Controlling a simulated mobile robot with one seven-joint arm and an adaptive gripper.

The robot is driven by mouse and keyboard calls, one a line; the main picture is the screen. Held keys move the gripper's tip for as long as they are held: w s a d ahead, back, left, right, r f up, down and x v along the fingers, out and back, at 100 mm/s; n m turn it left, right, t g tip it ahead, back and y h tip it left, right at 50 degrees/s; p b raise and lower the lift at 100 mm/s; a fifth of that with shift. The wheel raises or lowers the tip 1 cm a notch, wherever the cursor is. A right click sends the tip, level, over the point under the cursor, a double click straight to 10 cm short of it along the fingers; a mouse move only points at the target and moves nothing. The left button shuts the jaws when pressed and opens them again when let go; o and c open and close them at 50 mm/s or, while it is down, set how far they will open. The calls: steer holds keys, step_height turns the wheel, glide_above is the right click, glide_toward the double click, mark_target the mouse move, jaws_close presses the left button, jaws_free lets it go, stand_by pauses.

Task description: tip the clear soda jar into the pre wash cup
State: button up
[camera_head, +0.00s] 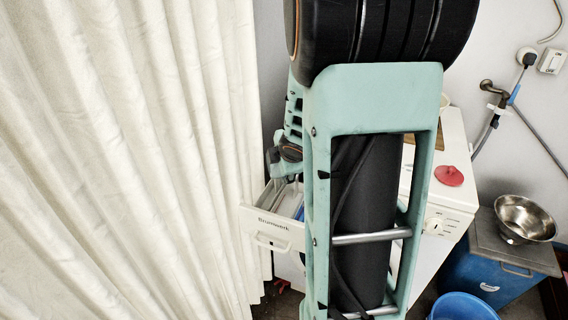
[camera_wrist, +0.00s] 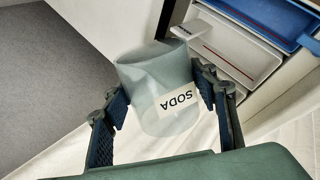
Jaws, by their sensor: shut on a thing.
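A clear jar (camera_wrist: 148,72) with a white SODA label, upside down in the picture, is between the fingers of my gripper (camera_wrist: 158,90) in the wrist view. The gripper is shut on the jar's sides. The open drawer (camera_head: 272,229) holds white compartments (camera_wrist: 219,53) and a blue one (camera_wrist: 262,17), seen beyond the jar to the upper right. I cannot tell which compartment is the pre wash cup. In the head view my gripper (camera_head: 287,163) is above the drawer, partly hidden by my arm, and the jar is not clearly visible.
A cream curtain (camera_head: 130,150) hangs close on the left. The white machine (camera_head: 456,150) has a red object (camera_head: 449,176) on top. A steel bowl (camera_head: 525,219) sits on a blue cabinet (camera_head: 500,272) at right, with a blue bucket (camera_head: 462,307) below.

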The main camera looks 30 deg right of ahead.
steer(key=shift+w+a+h+b, duration=0.2)
steer(key=shift+h+b, duration=0.1)
steer(key=shift+b, duration=0.65)
steer(key=shift+a+r+n+h+b, duration=0.1)
steer(key=shift+n+h+b, duration=0.2)
steer(key=shift+b, duration=0.4)
steer(key=shift+a+r+g+b, duration=0.1)
steer(key=shift+g+b, duration=0.2)
steer(key=shift+b, duration=0.1)
steer(key=shift+r+h, duration=0.2)
steer(key=shift+h, duration=0.1)
steer(key=shift+a+f+b, duration=0.1)
steer(key=shift+f+b, duration=0.05)
steer(key=shift+b, duration=0.65)
steer(key=shift+a+n+h+b, duration=0.1)
steer(key=shift+n+h+b, duration=0.2)
steer(key=shift+b, duration=0.35)
steer(key=shift+r, duration=0.25)
